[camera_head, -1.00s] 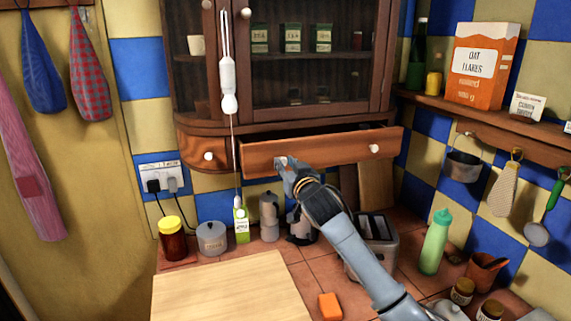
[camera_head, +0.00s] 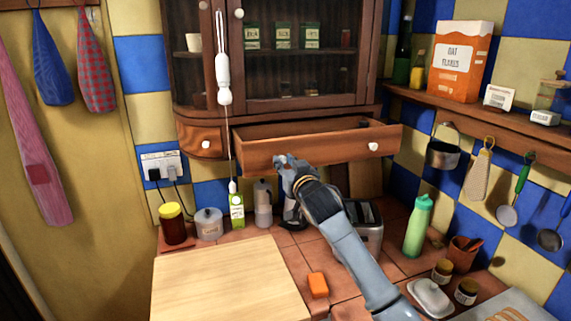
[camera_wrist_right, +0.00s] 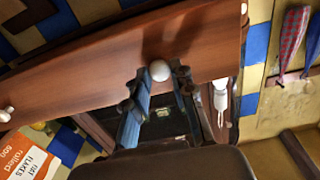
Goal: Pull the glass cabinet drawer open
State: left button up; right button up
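The wooden cabinet drawer (camera_head: 330,145) sits under the glass cabinet (camera_head: 300,60) and stands partly open, with its inside showing from above. Its front has two white knobs; the right knob (camera_head: 373,146) is free. My right gripper (camera_head: 281,161) is at the left knob, which it mostly hides in the head view. In the right wrist view the two blue fingers lie on either side of the left knob (camera_wrist_right: 160,70), close against it, with the drawer front (camera_wrist_right: 90,70) just beyond. My left gripper is not in view.
Below the drawer, the counter holds a wooden board (camera_head: 230,285), a toaster (camera_head: 366,225), a green bottle (camera_head: 418,226) and several jars. A white pull cord handle (camera_head: 223,78) hangs before the cabinet. A shelf (camera_head: 480,120) with an oat flakes box (camera_head: 460,60) is at the right.

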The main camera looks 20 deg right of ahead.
jog(key=o, duration=0.3)
jog(key=shift+s, duration=0.1)
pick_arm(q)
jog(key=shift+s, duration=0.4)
pick_arm(e)
jog(key=s, duration=1.2)
jog(key=shift+d, duration=0.25)
